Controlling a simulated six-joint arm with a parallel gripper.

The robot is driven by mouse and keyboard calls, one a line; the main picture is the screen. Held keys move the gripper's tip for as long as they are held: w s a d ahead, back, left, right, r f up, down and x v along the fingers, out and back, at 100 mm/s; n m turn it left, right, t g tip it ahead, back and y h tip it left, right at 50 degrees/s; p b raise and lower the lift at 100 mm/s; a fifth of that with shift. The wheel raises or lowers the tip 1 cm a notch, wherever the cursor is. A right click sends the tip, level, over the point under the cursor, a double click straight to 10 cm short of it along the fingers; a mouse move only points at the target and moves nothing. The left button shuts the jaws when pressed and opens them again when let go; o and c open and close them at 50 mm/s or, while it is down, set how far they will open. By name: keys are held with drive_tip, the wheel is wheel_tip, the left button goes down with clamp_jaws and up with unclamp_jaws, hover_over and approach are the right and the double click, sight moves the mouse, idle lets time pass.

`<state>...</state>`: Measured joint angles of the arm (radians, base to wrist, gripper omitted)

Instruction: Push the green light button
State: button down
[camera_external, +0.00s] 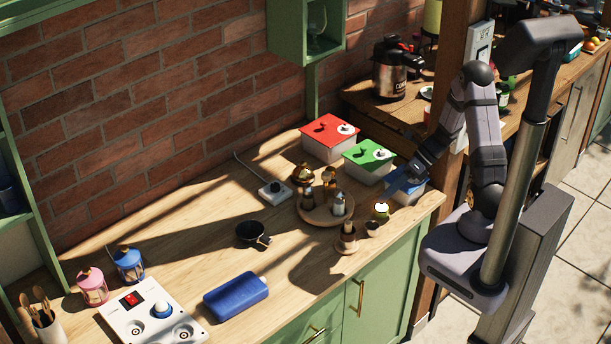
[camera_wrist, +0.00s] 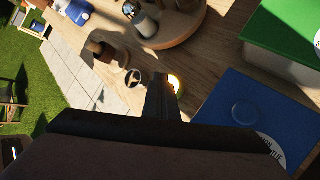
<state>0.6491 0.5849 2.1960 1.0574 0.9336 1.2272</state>
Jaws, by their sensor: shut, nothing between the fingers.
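A white box with a green lid (camera_external: 368,152) stands at the back right of the counter. The lid carries a small green knob or button and a round white label. Part of this green lid (camera_wrist: 285,28) shows at the upper right in the wrist view. Contact cannot be told. In the external view my gripper (camera_external: 412,170) is near the blue-lidded box.
The blue lid (camera_wrist: 225,108) with a round blue button is right of my fingers. A red-lidded box (camera_external: 328,130) stands behind the green one. A round wooden tray (camera_external: 322,216) with shakers, a small pan (camera_external: 251,233) and a blue case (camera_external: 236,296) are on the counter.

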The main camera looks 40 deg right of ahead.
idle(0.6)
drive_tip(key=shift+r+p, duration=0.25)
drive_tip(key=shift+p, duration=0.4)
wheel_tip(320, 180, up, 6)
drive_tip(key=p, duration=0.6)
idle(0.4)
